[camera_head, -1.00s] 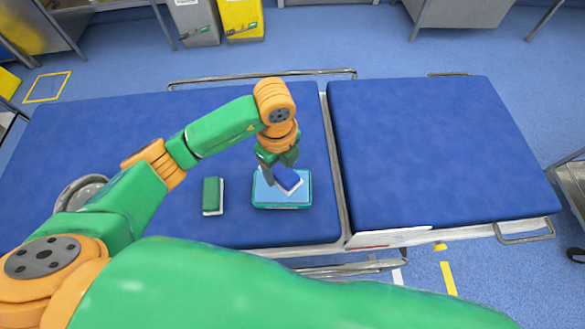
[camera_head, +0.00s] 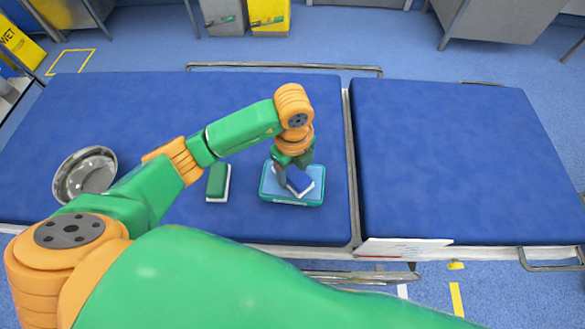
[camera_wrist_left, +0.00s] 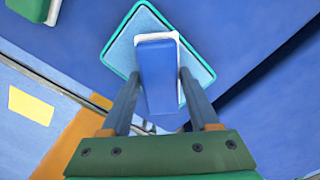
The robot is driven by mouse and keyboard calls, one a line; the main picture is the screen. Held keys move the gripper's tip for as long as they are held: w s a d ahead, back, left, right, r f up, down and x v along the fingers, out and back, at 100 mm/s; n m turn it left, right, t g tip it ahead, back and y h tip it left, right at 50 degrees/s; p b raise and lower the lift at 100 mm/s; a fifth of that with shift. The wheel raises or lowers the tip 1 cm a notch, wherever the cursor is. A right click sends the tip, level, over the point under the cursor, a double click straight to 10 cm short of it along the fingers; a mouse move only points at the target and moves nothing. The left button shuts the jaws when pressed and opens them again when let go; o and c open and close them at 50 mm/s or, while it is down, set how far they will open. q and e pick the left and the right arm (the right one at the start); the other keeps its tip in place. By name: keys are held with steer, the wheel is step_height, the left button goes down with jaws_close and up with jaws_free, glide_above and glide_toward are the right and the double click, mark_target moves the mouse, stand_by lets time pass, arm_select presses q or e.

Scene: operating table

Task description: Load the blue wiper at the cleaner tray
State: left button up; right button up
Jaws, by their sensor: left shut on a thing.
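The blue wiper (camera_head: 299,182) has a blue body and a white base. My left gripper (camera_head: 290,177) is shut on it and holds it at a slant over the cleaner tray (camera_head: 268,196), a teal-rimmed box with a light blue inside. In the left wrist view the wiper (camera_wrist_left: 156,75) sits between the two fingers, with the tray (camera_wrist_left: 122,45) behind it. I cannot tell whether the wiper touches the tray. The right gripper is not in view.
A green wiper with a white base (camera_head: 217,181) lies left of the tray. A metal bowl (camera_head: 87,174) stands at the left of the blue table (camera_head: 240,100). A gap and metal rail separate the right table section (camera_head: 440,150), which is empty.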

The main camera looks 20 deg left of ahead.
mark_target(293, 171)
arm_select(q)
steer(key=shift+f, duration=0.3)
stand_by(0.6)
steer(key=shift+f+b, duration=0.2)
steer(key=shift+b, duration=0.1)
stand_by(0.8)
step_height(293, 171, up, 7)
steer(key=p, duration=0.7)
steer(key=shift+r, duration=0.15)
